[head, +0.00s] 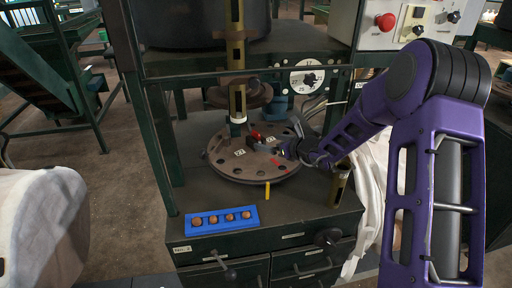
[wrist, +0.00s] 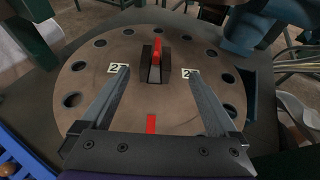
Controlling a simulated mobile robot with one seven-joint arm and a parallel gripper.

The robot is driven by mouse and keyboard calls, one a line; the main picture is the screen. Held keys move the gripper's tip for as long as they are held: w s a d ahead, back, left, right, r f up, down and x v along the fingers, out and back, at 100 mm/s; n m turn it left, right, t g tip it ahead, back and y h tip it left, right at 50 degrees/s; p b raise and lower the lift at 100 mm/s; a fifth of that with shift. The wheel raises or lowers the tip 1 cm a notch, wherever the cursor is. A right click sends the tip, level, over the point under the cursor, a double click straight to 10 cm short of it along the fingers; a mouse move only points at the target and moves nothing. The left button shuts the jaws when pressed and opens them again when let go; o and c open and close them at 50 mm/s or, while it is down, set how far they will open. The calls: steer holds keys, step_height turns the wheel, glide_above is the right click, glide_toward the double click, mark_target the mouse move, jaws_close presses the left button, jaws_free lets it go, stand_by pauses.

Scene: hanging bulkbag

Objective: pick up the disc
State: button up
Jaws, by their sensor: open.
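A large brown round disc (head: 235,168) with holes around its rim lies flat on the dark green cabinet top. In the wrist view the disc (wrist: 130,118) fills the middle, with two white "2" labels and a red stripe. A dark block with a red top (wrist: 157,60) stands on it; its red part (head: 256,137) shows in the head view. In the head view my gripper (head: 284,150) is small and partly hidden by the arm. I cannot tell its height above the disc.
A blue tray (head: 193,229) holding several small brown round pieces lies at the front left. A vertical post (head: 237,75) stands behind the disc. Green frame posts (head: 160,145) flank the work area. A control box with a red button (head: 386,22) is at upper right.

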mark_target(251, 136)
steer(key=x, duration=0.5)
steer(key=shift+w+a, duration=0.1)
steer(key=shift+a+x, duration=0.25)
steer(key=shift+x, duration=2.55)
steer(key=shift+r, duration=0.25)
jaws_close()
steer(key=shift+r, duration=0.15)
